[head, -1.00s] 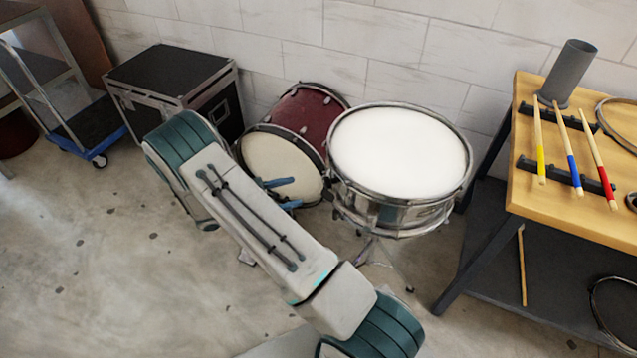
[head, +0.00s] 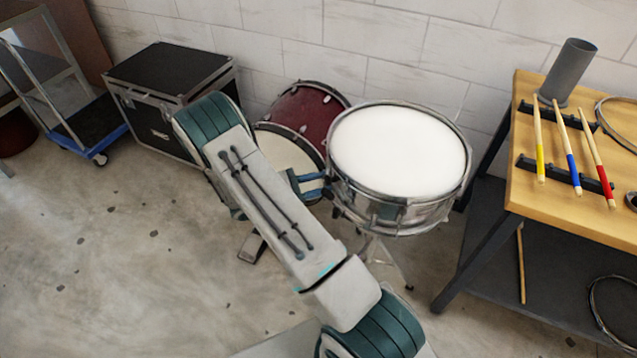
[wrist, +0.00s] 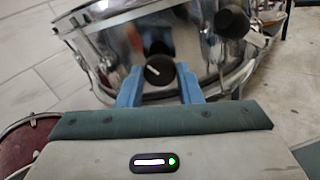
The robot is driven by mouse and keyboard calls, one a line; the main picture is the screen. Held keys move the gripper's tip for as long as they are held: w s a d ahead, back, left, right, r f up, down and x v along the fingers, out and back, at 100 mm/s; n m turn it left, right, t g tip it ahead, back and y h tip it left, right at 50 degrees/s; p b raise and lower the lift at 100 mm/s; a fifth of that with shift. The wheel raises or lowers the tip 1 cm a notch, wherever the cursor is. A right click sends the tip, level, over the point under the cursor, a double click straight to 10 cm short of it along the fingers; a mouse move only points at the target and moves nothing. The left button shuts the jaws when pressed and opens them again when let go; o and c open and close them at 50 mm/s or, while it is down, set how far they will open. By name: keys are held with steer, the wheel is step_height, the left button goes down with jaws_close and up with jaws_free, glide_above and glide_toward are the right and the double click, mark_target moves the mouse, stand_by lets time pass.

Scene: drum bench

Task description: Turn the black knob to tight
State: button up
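The black knob (wrist: 159,70) sits on the chrome shell of the snare drum (wrist: 185,45), with a white pointer line slanting up to the left. My gripper (wrist: 160,82) has its two blue fingers spread, one on each side of the knob, with a small gap showing on both sides. In the head view my gripper (head: 326,185) reaches the left side of the snare drum (head: 405,215); the knob is not made out there. No tight marking can be read.
A second black knob-like part (wrist: 233,22) sticks out from the drum at right. A red drum (head: 305,110) stands behind, left of the snare. A wooden bench (head: 530,200) with several drumsticks is at right, a black case (head: 165,75) at back left.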

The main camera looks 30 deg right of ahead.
steer(key=shift+f+m+b, duration=0.1)
steer(key=shift+m+b, duration=7.9)
steer(key=shift+m, duration=4.6)
steer(key=o, duration=1)
